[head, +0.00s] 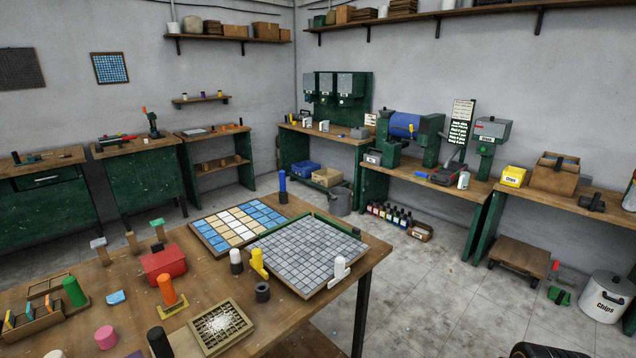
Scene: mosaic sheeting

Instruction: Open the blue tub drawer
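No drawer plainly marked as the blue tub drawer can be made out. A small blue tub (306,168) sits low under the back bench, beside a tan box. A larger blue drum (404,125) lies on its side in a green machine on the right-hand bench. A drawer front with a handle (46,180) shows in the dark green bench at the far left, and it looks closed. My gripper is not in view.
A wooden table (370,252) with a grey tile sheet (305,250), a red box (163,264) and several upright tools fills the near left. Open floor (440,280) lies to its right. A low wooden cart (519,262) and a white chips bucket (606,298) stand at the right.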

